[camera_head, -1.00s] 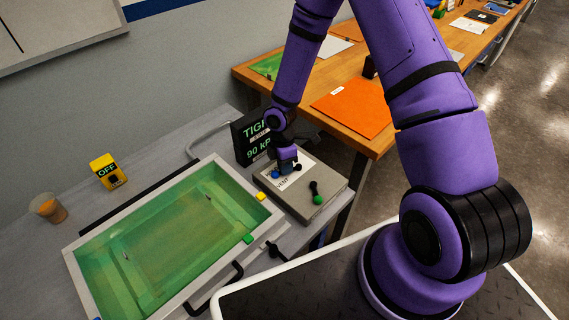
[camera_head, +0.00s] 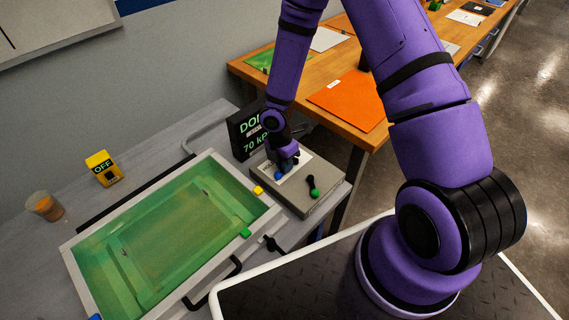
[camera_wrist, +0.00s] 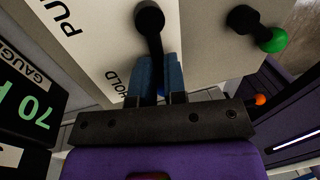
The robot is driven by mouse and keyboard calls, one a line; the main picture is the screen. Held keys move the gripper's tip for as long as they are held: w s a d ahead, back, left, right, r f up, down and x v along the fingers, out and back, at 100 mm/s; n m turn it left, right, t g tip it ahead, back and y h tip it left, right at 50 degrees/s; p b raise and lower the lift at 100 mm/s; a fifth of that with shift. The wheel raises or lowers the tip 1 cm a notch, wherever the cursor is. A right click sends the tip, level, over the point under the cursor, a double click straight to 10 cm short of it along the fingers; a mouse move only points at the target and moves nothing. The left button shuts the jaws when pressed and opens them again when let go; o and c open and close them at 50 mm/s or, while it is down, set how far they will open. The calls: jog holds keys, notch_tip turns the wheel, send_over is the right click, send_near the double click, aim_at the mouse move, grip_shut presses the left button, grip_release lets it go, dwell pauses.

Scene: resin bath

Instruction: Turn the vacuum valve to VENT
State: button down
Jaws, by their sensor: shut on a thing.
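The vacuum valve is a black lever (camera_wrist: 153,42) on a white label plate, on top of a grey box (camera_head: 318,201). In the wrist view its round pivot is at the top, and the lever runs down between my fingers, toward the HOLD lettering. A label starting "PU" shows at upper left; VENT is not readable now. My gripper (camera_wrist: 160,80), with blue fingers, is shut on the lever's outer part. The gauge (camera_head: 250,135) reads 70 kPa.
A second black lever with a green knob (camera_head: 315,193) stands close right of the valve. The green-filled bath (camera_head: 165,240) lies to the left. A yellow OFF box (camera_head: 104,168) and a cup (camera_head: 45,206) are behind it. A wooden table (camera_head: 375,138) stands beyond.

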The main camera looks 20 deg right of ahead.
jog(key=c, duration=1.2)
grip_release()
jog(key=shift+o, duration=0.2)
notch_tip(320, 180, up, 11)
jog(key=w, duration=0.2)
jog(key=shift+a+f, duration=0.15)
jog(key=shift+a, duration=0.25)
